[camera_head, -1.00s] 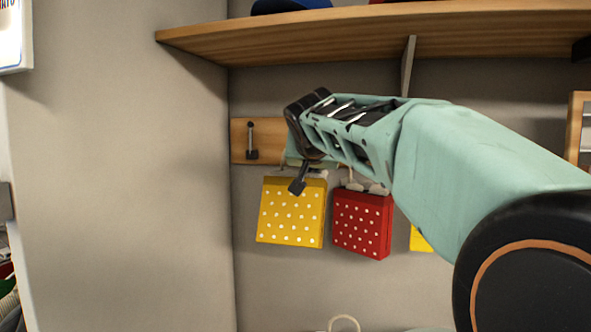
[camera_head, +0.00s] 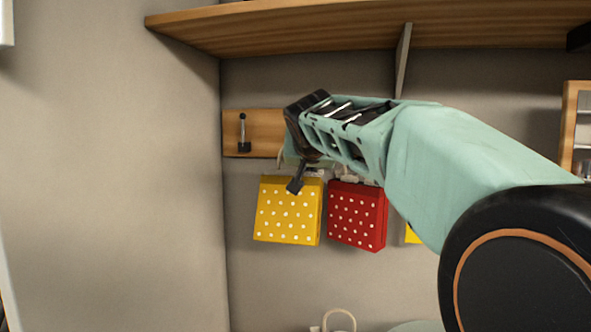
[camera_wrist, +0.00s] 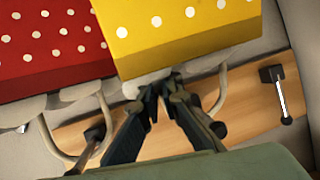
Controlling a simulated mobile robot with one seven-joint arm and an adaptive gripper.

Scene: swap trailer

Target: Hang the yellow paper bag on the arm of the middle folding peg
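The yellow paper bag (camera_head: 288,210) with white dots hangs upright below my gripper (camera_head: 295,187) in the head view. It also shows at the top of the wrist view (camera_wrist: 185,25), with pale handle loops toward the rail. My gripper (camera_wrist: 163,87) has its fingertips nearly together at the bag's handle and appears shut on it. The wooden peg rail (camera_head: 265,132) lies behind the gripper. A dark peg tip (camera_wrist: 218,129) shows beside the fingers, partly hidden; I cannot tell whether the handle is around it. My gripper hides the middle of the rail in the head view.
A red dotted bag (camera_head: 357,215) hangs close to the right of the yellow bag. An empty dark peg (camera_head: 243,135) is at the rail's left end. A wooden shelf (camera_head: 300,35) runs above. Part of another yellow item (camera_head: 411,235) shows behind my arm.

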